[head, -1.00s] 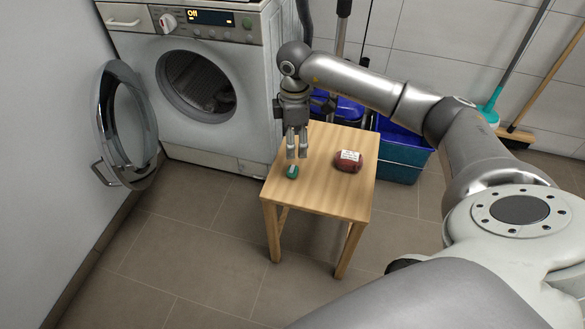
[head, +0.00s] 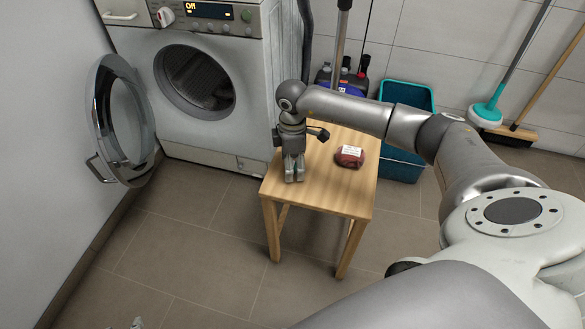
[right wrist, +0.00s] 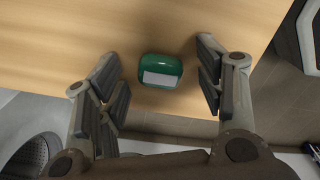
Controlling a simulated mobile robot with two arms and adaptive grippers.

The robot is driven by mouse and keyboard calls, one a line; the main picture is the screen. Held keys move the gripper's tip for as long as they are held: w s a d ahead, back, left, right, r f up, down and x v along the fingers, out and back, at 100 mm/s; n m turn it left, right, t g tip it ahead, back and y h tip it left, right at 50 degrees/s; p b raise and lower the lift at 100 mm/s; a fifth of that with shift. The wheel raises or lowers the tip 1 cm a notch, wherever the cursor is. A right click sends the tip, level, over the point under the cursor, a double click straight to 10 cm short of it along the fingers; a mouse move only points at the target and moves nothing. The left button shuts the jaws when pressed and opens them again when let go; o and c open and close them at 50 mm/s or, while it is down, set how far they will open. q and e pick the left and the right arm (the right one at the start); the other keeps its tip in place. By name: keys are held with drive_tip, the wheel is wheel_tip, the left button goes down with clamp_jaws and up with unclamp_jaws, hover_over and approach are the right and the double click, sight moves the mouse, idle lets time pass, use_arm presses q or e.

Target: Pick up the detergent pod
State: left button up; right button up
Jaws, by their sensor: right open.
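The detergent pod is a small green block with a pale label (right wrist: 160,71), lying on the wooden table near its edge. In the right wrist view it sits between the two fingers of my right gripper (right wrist: 163,84), with a gap on each side. My right gripper is open and points down at the table's front left corner in the head view (head: 294,178), where its fingers hide the pod. A small grey tip at the bottom left of the head view may be my left gripper (head: 137,323); its state cannot be made out.
A dark red packet with a white label (head: 350,157) lies on the wooden table (head: 325,192), right of my gripper. A washing machine (head: 205,125) with its door open (head: 122,120) stands at the left. A teal crate (head: 405,165) is behind the table. The floor in front is clear.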

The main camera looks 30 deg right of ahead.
drive_tip(key=shift+c, duration=0.2)
drive_tip(key=c, duration=0.9)
drive_tip(key=shift+o, duration=0.2)
drive_tip(key=shift+r, duration=0.15)
